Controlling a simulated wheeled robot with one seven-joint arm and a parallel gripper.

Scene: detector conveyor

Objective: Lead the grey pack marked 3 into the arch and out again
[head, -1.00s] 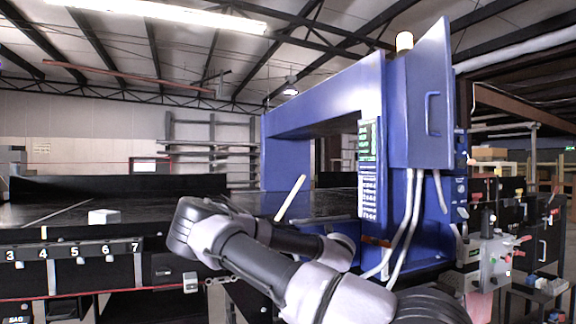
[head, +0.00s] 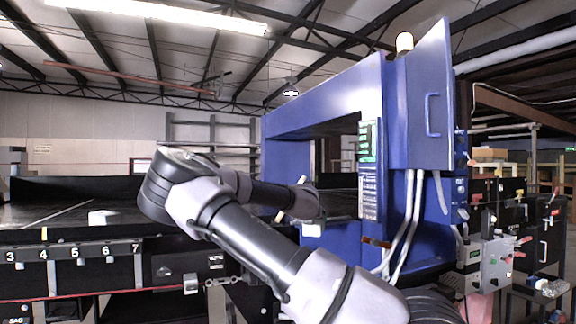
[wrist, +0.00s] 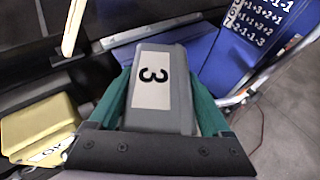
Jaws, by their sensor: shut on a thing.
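The grey pack marked 3 (wrist: 178,62) is between the green fingers of my gripper (wrist: 160,88) in the wrist view. The gripper is shut on it, and its black 3 on a white label faces the camera. The blue arch (head: 322,98) stands right of the middle in the head view, its opening behind my arm. In the wrist view, a blue part of the arch (wrist: 205,50) lies just beyond and to the right of the pack. My arm hides the gripper in the head view, and I cannot tell there whether the pack is inside the opening.
A pale rod (wrist: 73,27) stands near the pack's upper left. A yellow block (wrist: 35,127) is at the left of the wrist view. A white block (head: 102,217) lies on the dark conveyor (head: 60,212). White cables (head: 408,220) hang on the arch's near post.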

